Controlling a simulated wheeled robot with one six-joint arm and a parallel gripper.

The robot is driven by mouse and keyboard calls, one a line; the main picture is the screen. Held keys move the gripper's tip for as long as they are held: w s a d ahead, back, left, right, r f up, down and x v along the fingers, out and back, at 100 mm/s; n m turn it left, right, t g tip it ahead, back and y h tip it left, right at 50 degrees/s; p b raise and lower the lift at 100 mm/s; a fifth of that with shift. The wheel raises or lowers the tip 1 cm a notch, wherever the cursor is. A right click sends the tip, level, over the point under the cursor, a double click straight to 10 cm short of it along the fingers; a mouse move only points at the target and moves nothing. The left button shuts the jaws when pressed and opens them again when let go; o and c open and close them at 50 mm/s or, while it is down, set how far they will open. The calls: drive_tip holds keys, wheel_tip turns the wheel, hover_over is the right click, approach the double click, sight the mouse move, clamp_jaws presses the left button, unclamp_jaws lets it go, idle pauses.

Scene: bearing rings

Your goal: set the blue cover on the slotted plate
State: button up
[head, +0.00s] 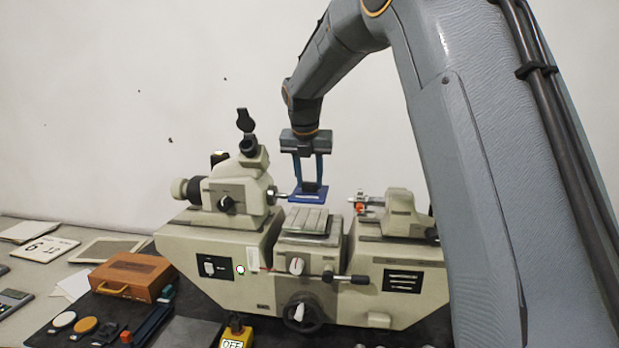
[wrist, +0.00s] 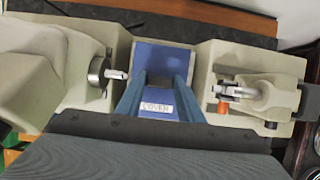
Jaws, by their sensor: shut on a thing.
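My gripper (head: 309,188) is shut on the blue cover (head: 300,197), a flat blue plate with a dark raised part between the fingers. The cover is held above the slotted plate (head: 306,220), a pale grooved block in the middle of the machine, with a gap between them. In the wrist view the blue cover (wrist: 185,60) carries a white label reading COVER, and my gripper's fingers (wrist: 158,92) stand on either side of its raised part. The slotted plate is hidden behind the cover there.
The machine's left head (head: 235,190) with its spindle and the right tailstock (head: 398,208) with an orange part flank the cover closely. An orange case (head: 135,276), round discs and a yellow OFF box (head: 236,335) are on the bench at lower left.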

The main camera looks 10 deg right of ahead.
sight(309, 191)
wheel_tip(309, 191, down, 5)
drive_tip(key=b, duration=0.4)
drive_tip(key=shift+r, duration=0.15)
drive_tip(key=shift+f, duration=0.8)
drive_tip(key=shift+w+p, duration=0.15)
drive_tip(key=shift+p, duration=0.6)
idle(0.3)
drive_tip(key=shift+f, duration=0.3)
idle(0.9)
drive_tip(key=o, duration=1.2)
